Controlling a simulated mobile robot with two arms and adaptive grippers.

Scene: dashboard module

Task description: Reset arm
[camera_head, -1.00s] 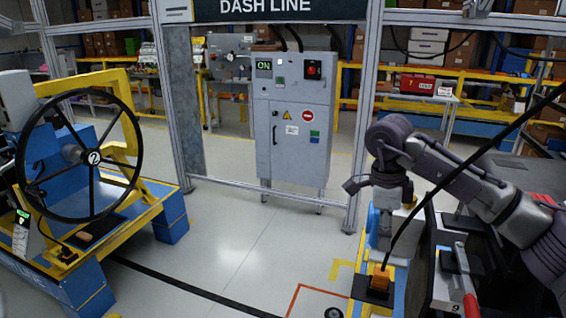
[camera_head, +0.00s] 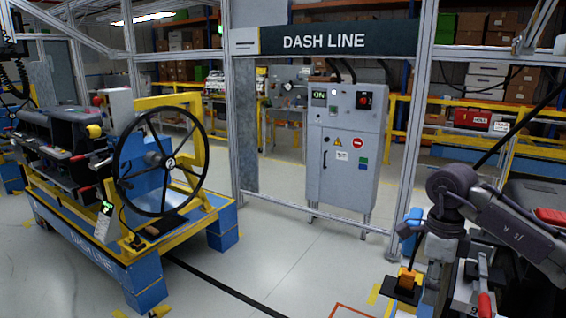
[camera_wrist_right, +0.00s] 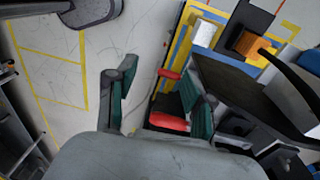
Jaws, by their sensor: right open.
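My right arm comes in from the right edge in the head view, bends at a dark joint and hangs down. Its gripper (camera_head: 436,296) is low at the right, partly cut off by the bottom edge. In the right wrist view this gripper (camera_wrist_right: 165,88) has its two dark fingers with teal pads spread wide apart, with nothing held between them. A red-handled tool (camera_wrist_right: 168,122) shows behind the gap, near the right finger; I cannot tell how far below it is.
A blue and yellow stand (camera_head: 100,258) with a steering wheel (camera_head: 122,178) and a dark dashboard module (camera_head: 62,150) is at the left. A grey control cabinet (camera_head: 345,175) stands behind a metal frame. An orange block (camera_head: 407,277) sits close left of my right arm. The middle floor is clear.

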